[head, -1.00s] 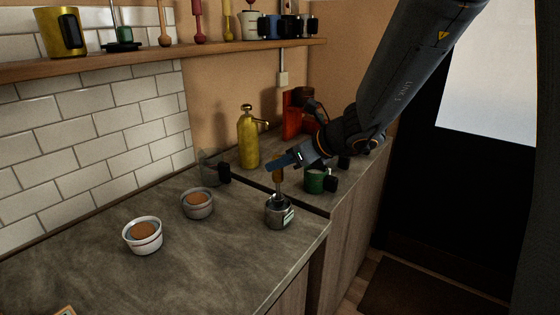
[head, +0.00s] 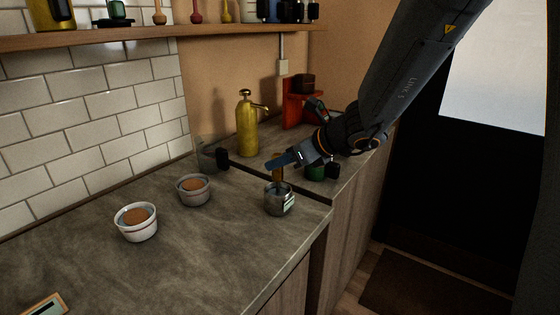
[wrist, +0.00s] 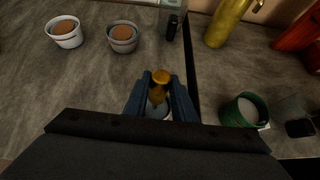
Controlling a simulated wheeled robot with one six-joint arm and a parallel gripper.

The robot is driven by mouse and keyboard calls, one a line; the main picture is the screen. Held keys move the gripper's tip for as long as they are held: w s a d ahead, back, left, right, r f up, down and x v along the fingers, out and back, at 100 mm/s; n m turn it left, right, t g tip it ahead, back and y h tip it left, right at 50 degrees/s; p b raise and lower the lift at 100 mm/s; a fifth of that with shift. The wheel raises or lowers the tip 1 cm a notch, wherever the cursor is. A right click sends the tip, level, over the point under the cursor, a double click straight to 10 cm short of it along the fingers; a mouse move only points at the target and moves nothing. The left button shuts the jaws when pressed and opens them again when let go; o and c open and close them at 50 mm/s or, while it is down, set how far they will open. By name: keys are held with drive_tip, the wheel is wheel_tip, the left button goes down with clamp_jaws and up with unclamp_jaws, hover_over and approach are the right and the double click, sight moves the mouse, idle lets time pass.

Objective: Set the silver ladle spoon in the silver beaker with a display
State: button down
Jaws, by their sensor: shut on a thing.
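The silver beaker (head: 279,204) with a small display on its side stands upright on the counter near the front edge. My gripper (head: 279,163) is directly above it, shut on the wooden-coloured handle of the ladle spoon (head: 278,174). The handle is upright and its lower end reaches down into the beaker's mouth; the spoon's bowl is hidden. In the wrist view my gripper (wrist: 160,97) holds the handle (wrist: 161,78) between its blue fingers, and the beaker's rim shows partly below them.
Two ramekins with brown contents, a white one (head: 136,228) and a grey one (head: 193,194), stand to the left. A green mug (wrist: 240,108) is close right of the beaker. A yellow bottle (head: 247,128) and a clear mug (head: 207,155) stand behind. The front left counter is mostly clear.

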drive_tip(key=shift+f+b, duration=0.5)
drive_tip(key=c, duration=1.4)
unclamp_jaws()
drive_tip(key=shift+v, duration=3.9)
